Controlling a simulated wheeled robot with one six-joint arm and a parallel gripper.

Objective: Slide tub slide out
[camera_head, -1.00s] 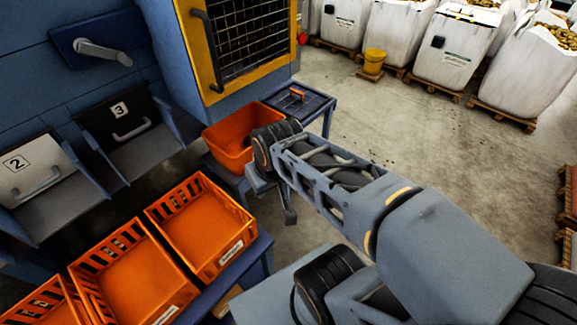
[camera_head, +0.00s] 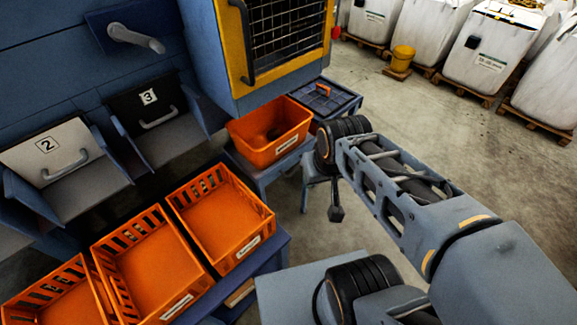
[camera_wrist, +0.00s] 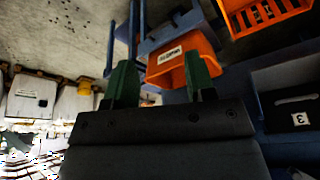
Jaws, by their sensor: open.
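The orange tub (camera_head: 268,150) stands on a blue stand below the yellow-framed mesh door. It has a pale label on its front, and something dark lies inside. The tub also shows in the wrist view (camera_wrist: 180,70), upside down, beyond my fingers. My gripper (camera_wrist: 161,76) is open and empty, with its two green fingers apart. In the head view, my wrist is just right of the tub; the fingers are hard to make out there. I see no contact between fingers and tub.
Orange crates (camera_head: 240,247) stand on a blue bench at the lower left, beside numbered chutes 2 and 3. A dark-topped blue table (camera_head: 335,100) stands behind the tub. A yellow bucket (camera_head: 401,60) and white bulk bags (camera_head: 490,50) are farther back. Open floor lies to the right.

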